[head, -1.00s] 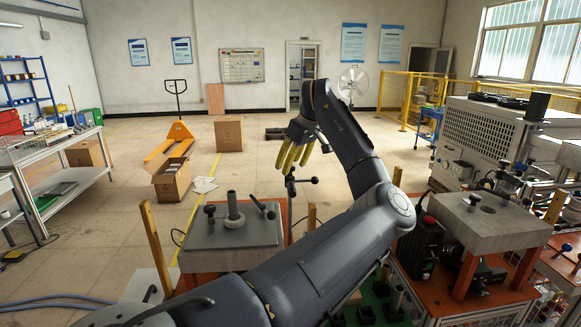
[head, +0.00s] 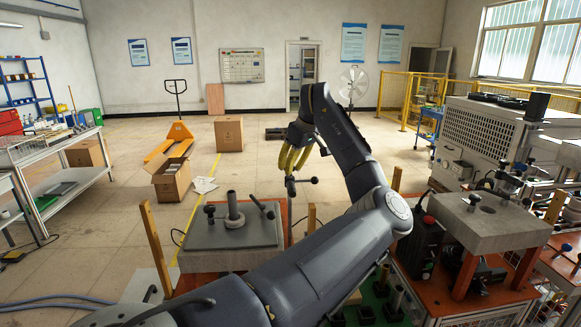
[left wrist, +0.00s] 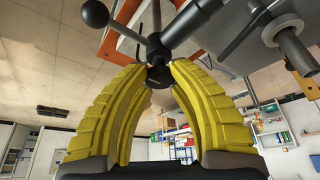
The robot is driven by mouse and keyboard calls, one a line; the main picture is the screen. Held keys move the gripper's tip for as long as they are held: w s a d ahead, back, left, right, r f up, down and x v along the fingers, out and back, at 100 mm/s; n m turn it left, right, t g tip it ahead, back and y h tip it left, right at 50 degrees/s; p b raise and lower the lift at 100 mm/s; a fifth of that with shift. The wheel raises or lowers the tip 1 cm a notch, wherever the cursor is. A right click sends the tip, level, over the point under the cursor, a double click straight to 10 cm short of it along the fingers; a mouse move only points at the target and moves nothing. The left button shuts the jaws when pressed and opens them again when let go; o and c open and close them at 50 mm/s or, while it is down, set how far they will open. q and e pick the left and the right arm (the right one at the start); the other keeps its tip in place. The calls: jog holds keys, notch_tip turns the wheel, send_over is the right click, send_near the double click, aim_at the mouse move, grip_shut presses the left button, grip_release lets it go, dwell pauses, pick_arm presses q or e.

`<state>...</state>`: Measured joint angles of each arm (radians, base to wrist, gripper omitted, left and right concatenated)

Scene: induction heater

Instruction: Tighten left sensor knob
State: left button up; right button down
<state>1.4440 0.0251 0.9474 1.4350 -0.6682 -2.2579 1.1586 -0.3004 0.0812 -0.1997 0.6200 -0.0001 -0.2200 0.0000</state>
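The left sensor knob (head: 291,187) is a dark hub with thin arms, one ending in a black ball, at the right edge of the left grey block (head: 205,238). In the left wrist view the knob's hub (left wrist: 158,52) and its black ball (left wrist: 95,14) show at the top. My left gripper (head: 291,172) is above the knob, its yellow fingers pointing down. In the left wrist view the left gripper's fingertips (left wrist: 159,72) close in on both sides of the hub's dark end and appear to touch it. My right gripper is out of view.
A grey post (head: 233,205) stands on the left block, with small black-ended clamps beside it. Wooden uprights (head: 156,245) flank the block. A second grey block (head: 490,222) on an orange frame stands at the right.

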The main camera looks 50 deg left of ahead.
pick_arm(q)
grip_shut()
jog(key=m+t, duration=0.2)
jog(key=m, duration=0.2)
jog(key=shift+s+m, duration=0.1)
jog(key=shift+m, duration=0.3)
jog(key=m, duration=0.2)
jog(key=m+t+h, duration=0.1)
jog(key=m, duration=0.1)
jog(key=shift+s+a+r+t, duration=0.1)
jog(key=shift+t, duration=0.2)
jog(key=m+t+h, duration=0.1)
jog(key=m, duration=0.4)
jog(key=shift+a, duration=0.1)
jog(key=shift+m+t+h, duration=0.3)
jog(key=shift+m+h, duration=0.5)
jog(key=shift+m, duration=1.1)
jog(key=o, duration=1.2)
grip_release()
jog(key=shift+c, duration=0.2)
